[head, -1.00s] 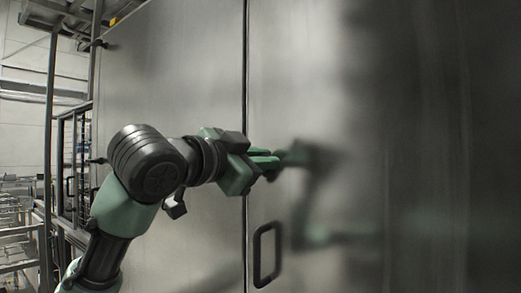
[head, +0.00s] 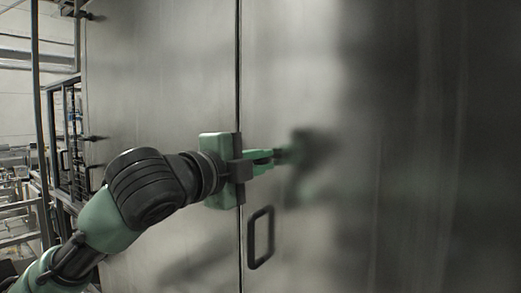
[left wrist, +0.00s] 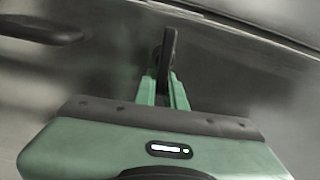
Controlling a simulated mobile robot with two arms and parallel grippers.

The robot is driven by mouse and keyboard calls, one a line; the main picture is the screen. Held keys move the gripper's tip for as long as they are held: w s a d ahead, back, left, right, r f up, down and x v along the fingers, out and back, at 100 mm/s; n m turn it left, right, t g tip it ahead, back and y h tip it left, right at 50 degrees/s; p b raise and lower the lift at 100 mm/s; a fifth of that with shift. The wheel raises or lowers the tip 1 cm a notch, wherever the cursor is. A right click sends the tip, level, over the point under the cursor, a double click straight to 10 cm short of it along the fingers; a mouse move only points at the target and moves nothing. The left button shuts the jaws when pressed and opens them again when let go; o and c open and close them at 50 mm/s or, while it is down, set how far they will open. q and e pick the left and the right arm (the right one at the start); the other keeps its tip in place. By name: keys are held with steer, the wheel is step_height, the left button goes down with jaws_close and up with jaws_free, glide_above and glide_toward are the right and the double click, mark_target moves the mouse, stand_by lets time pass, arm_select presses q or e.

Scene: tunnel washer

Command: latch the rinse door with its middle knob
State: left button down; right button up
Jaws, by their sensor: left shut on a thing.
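The rinse door (head: 300,230) is a large brushed-metal panel, seen close up in the head view, with a dark vertical seam (head: 239,90) at its left edge. My left gripper (head: 272,158) reaches across this seam, its fingers near the metal. In the left wrist view the green fingers (left wrist: 163,92) are shut on a dark upright knob (left wrist: 168,50), which stands against the metal surface. The fingers hide this knob in the head view. Which door edge the knob is fixed to cannot be told. My right gripper is not in view.
A dark loop handle (head: 261,237) is on the panel just below my left gripper; a dark handle (left wrist: 40,28) also shows in the left wrist view. Metal frames and shelving (head: 65,150) stand at the far left. The panel to the right is bare, with a blurred reflection of my arm.

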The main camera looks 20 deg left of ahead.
arm_select(q)
steer(key=shift+f+m, duration=0.15)
steer(key=shift+m, duration=0.25)
steer(key=c, duration=1.5)
jaws_free()
steer(key=shift+d, duration=0.1)
steer(key=shift+s, duration=0.1)
steer(key=shift+s+a, duration=0.2)
steer(key=shift+s, duration=0.15)
steer(key=b+v, duration=0.2)
steer(key=v, duration=0.5)
